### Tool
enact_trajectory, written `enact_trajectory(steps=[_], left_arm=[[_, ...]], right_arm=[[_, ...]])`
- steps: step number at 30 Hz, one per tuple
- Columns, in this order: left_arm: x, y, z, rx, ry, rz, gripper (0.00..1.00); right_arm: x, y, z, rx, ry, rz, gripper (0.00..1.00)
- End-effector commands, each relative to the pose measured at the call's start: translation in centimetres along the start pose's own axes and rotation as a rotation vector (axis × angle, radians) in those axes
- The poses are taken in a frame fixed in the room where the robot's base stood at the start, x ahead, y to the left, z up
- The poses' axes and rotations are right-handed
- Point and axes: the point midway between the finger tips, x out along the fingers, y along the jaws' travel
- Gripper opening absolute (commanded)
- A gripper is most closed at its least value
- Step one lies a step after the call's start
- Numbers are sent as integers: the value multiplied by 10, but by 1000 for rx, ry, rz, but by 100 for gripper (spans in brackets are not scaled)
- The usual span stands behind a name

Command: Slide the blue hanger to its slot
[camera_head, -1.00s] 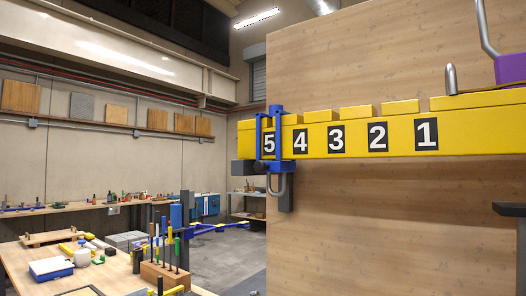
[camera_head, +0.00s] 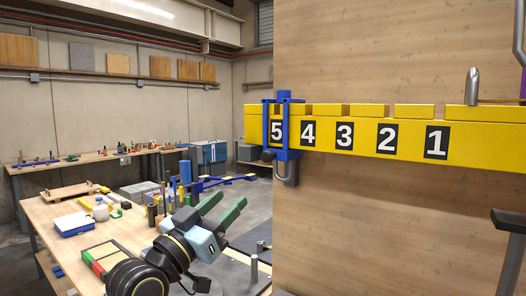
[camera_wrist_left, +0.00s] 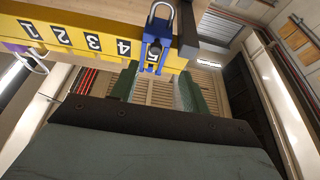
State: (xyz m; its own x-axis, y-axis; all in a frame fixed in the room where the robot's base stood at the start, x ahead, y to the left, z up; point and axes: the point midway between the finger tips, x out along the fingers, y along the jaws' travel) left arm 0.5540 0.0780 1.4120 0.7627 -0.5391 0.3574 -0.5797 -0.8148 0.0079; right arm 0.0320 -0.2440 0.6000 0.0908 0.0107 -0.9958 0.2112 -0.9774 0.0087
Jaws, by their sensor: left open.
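The blue hanger (camera_head: 282,125) straddles the yellow rail (camera_head: 400,115) around the number 5, at the rail's left end in the head view. A grey hook hangs under it. My left gripper (camera_head: 233,200), with green fingers, is open and empty, below and to the left of the hanger and apart from it. In the left wrist view, the blue hanger (camera_wrist_left: 155,50) shows ahead, near the number 5, in line with the gap between the open fingers (camera_wrist_left: 158,85). The rail's numbers run 5, 4, 3, 2, 1 from left to right in the head view. My right gripper is not in view.
A wooden panel (camera_head: 400,220) stands behind the rail. A metal pin (camera_head: 473,87) rises from the rail's right part. A wooden workbench (camera_head: 45,210) with tools and boxes is at the left, with another bench (camera_head: 90,157) behind it. A dark stand (camera_head: 510,222) is at the right edge.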

Motion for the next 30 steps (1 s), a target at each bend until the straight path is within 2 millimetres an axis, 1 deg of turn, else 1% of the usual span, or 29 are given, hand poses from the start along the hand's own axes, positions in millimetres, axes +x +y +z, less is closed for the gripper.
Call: enact_trajectory(steps=[1,3,5,8,15,21,25,30], left_arm=[[4,2,-10,3,19,9,46],[8,4,-16,4,30,14,46],[14,4,-16,2,31,15,46],[29,4,-17,3,30,14,46],[76,5,-19,3,28,14,46],[109,5,-18,4,27,13,46],[124,5,-18,3,28,14,46],[134,5,-18,3,28,12,46]], right_arm=[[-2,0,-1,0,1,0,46],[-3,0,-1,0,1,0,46],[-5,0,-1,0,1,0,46],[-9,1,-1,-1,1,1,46],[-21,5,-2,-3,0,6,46],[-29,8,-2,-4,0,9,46],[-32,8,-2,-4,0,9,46],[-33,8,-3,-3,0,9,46]])
